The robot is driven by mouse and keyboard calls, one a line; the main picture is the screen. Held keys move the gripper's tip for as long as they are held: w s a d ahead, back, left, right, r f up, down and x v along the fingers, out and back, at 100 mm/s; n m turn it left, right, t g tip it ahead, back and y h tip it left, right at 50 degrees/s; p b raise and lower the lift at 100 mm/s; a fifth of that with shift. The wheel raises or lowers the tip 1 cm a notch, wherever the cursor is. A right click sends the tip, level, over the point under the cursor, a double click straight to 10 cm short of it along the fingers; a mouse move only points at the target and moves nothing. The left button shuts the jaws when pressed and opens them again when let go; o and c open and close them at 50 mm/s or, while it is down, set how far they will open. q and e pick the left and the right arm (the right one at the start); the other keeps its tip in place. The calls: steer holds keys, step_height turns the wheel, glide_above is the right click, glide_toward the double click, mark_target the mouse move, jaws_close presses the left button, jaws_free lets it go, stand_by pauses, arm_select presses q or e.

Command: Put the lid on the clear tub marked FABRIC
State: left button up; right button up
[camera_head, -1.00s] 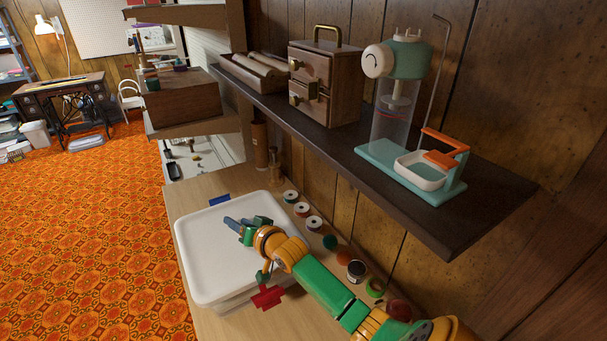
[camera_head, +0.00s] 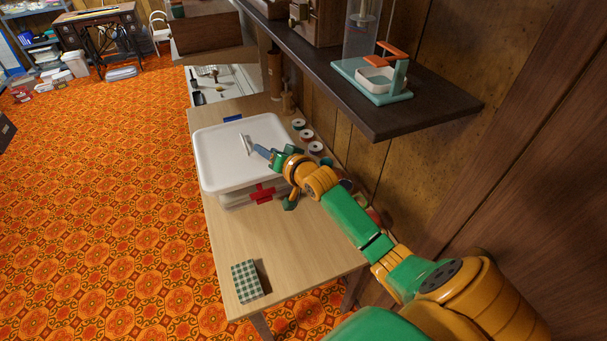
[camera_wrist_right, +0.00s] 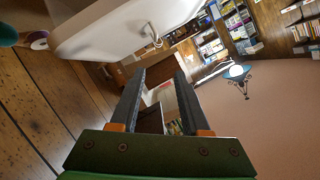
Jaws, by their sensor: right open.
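The white lid (camera_head: 222,160) lies over the clear tub (camera_head: 237,203) on the wooden table; I cannot tell if it is fully seated. A small handle (camera_head: 244,144) stands up from the lid's middle, and it also shows in the right wrist view (camera_wrist_right: 151,36). The tub shows only as a pale strip below the lid, and no FABRIC marking is readable. A red latch (camera_head: 262,193) is at the near side and a blue one (camera_head: 233,118) at the far side. My right gripper (camera_head: 261,153) is open and empty, just right of the handle and apart from it. My left gripper is out of view.
Thread spools (camera_head: 306,135) line the wall right of the tub. A green checked block (camera_head: 246,281) lies at the table's near end, with bare table between. A dark shelf (camera_head: 420,117) holding a teal-based device (camera_head: 372,82) overhangs at the right.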

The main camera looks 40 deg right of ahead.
steer(key=s+a+r+n+g+y, duration=0.1)
steer(key=s+a+r+n+y, duration=0.1)
steer(key=s, duration=0.6)
steer(key=s+a+r+n+g+y, duration=0.1)
steer(key=s+a+r+n+y, duration=0.1)
steer(key=s+y, duration=0.4)
steer(key=shift+s+a+n, duration=0.9)
steer(key=shift+s+n, duration=0.1)
steer(key=shift+n, duration=0.4)
